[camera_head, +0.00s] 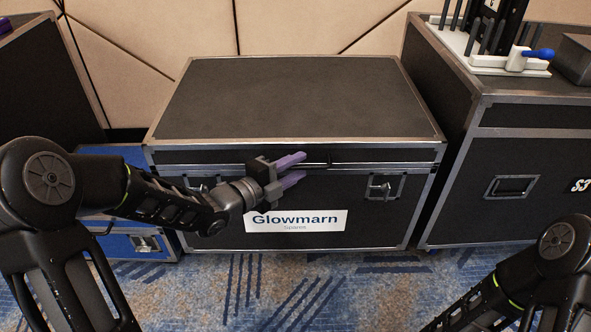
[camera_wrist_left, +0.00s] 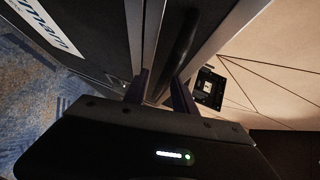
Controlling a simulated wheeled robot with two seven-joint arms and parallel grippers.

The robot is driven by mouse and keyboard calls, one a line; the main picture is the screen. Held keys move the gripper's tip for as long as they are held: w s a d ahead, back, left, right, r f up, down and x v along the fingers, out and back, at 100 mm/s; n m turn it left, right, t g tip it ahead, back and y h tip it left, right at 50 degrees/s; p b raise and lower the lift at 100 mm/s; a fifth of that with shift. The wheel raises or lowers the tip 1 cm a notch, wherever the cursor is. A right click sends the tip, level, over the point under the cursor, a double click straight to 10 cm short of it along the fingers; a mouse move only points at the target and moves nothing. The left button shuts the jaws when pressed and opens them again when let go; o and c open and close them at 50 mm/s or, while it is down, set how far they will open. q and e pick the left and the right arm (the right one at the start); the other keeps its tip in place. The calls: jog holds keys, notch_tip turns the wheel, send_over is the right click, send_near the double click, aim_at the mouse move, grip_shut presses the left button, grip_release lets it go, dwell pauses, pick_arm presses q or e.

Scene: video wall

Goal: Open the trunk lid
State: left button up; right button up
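The trunk (camera_head: 220,235) is a black case with metal edges and a white "Glowmarn" label (camera_head: 295,220) on its front. Its flat dark lid (camera_head: 295,95) is down. A dark bar (camera_head: 318,158) sits on the lid's front edge; a dark bar also shows in the left wrist view (camera_wrist_left: 182,40). My left gripper (camera_head: 298,169) is at the trunk's front, near the lid's front edge. Its two purple fingers are apart, pointing toward the bar; contact is unclear. In the left wrist view the fingers (camera_wrist_left: 160,88) stand either side of the edge strip. My right gripper is out of view.
A black case (camera_head: 460,200) stands close on the right, with a white rack (camera_head: 490,58) on top. A blue case (camera_head: 140,215) and another dark case (camera_head: 45,80) stand on the left. A panelled wall (camera_head: 300,30) is behind. Patterned carpet (camera_head: 330,290) lies in front.

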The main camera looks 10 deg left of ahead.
pick_arm(q)
grip_shut()
dwell(0.4)
dwell(1.1)
